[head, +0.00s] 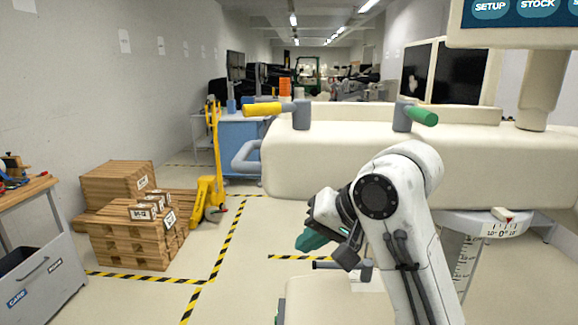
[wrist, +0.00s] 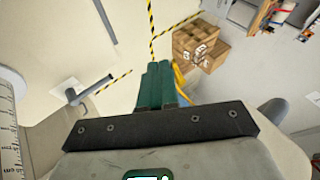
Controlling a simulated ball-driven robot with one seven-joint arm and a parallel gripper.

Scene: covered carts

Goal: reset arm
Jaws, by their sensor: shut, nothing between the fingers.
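My gripper (head: 306,241) has dark green fingers and is in the middle of the head view, at the end of my white arm, in front of the cream covered cart. It points to the left and down. In the wrist view the gripper (wrist: 158,75) shows its two green fingers side by side, shut with nothing between them. It is in free air above the floor and touches nothing that I can see.
The cream cart body (head: 330,150) carries a yellow handle (head: 262,109) and a green handle (head: 423,116). Wooden pallets and boxes (head: 128,240) stand at left beside a yellow pallet jack (head: 207,185). A workbench (head: 30,250) is far left. Striped floor between is clear.

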